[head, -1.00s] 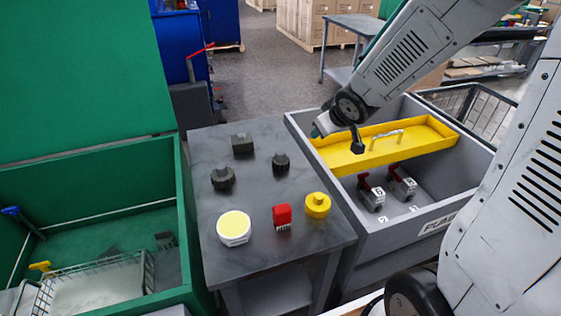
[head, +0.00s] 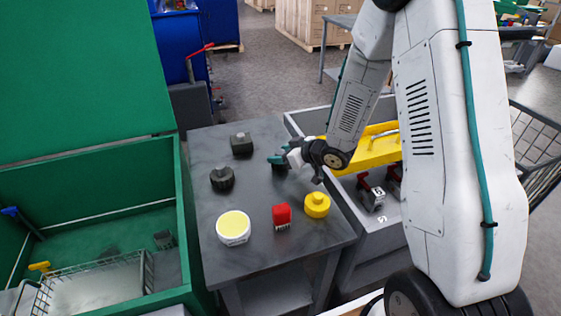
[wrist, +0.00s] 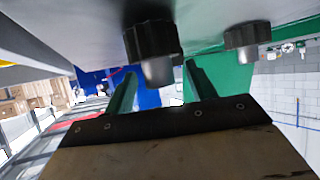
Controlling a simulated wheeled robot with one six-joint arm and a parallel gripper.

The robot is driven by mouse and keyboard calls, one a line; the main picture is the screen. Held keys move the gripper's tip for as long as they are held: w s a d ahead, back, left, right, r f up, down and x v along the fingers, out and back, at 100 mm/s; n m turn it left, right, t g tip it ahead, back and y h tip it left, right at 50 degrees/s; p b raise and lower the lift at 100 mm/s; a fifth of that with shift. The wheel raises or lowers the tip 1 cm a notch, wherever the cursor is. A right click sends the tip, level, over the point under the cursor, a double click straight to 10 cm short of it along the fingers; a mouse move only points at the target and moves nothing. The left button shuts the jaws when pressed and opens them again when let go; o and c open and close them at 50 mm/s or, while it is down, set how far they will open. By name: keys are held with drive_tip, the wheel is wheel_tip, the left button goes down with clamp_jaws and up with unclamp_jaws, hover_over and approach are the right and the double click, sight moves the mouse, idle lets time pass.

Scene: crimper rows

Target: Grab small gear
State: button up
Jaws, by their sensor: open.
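The small gear (head: 279,167) is dark with a raised hub and sits on the grey table, partly hidden by my gripper in the head view. In the wrist view, which is turned upside down, it appears as the nearer dark toothed gear (wrist: 150,40) with its hub pointing down. My gripper (head: 276,159) is at the small gear, with its teal fingers open. In the wrist view, the hub lies ahead in the gap between the fingertips (wrist: 160,70). Nothing is held. Whether a finger touches the gear cannot be told.
A larger dark gear (head: 222,179) and a dark block (head: 241,144) stand to the left. A yellow-topped round tub (head: 233,227), a red block (head: 282,216) and a yellow knobbed piece (head: 317,205) are nearer. A green bin (head: 185,230) flanks the table; a grey bin with a yellow tray (head: 372,160) is right.

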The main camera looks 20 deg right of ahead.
drive_tip(key=shift+x, duration=1.35)
clamp_jaws()
drive_tip(key=shift+r, duration=0.1)
